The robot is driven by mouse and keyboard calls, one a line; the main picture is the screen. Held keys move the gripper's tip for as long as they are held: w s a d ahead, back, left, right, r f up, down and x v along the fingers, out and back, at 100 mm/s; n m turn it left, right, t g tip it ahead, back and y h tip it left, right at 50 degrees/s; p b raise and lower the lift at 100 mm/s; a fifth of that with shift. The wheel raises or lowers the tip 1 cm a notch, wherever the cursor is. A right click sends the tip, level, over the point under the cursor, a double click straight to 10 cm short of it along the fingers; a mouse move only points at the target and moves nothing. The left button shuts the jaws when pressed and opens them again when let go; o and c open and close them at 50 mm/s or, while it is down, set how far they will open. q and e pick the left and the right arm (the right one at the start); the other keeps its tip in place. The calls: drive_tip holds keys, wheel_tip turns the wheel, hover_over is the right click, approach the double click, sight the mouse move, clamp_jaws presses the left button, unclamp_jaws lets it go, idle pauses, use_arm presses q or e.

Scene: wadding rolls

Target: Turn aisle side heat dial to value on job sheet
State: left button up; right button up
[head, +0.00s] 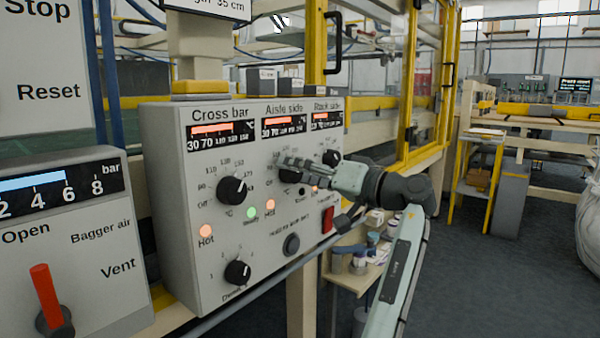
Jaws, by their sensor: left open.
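The grey heater panel (170,215) carries columns labelled Cross bar, Aisle side and Rack side. The aisle side heat dial (291,176) is a black knob, mostly hidden behind my gripper's fingers. Its pointer and most of its scale cannot be read. The aisle side display (284,126) above it shows an orange bar over a temperature scale. My left gripper (285,168) is open, with its fingers reaching left across the dial. I cannot tell whether they touch it. My right gripper is not in view. No job sheet can be made out.
The cross bar dial (232,190), rack side dial (331,158) and a lower dial (237,273) are close by. A red switch (328,219) sits below my gripper. An air panel (70,240) with a red lever (45,292) stands left. Yellow guard frames (408,90) rise behind.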

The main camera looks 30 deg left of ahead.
use_arm(q)
drive_tip(key=s+d, duration=0.1)
drive_tip(key=d, duration=1.1)
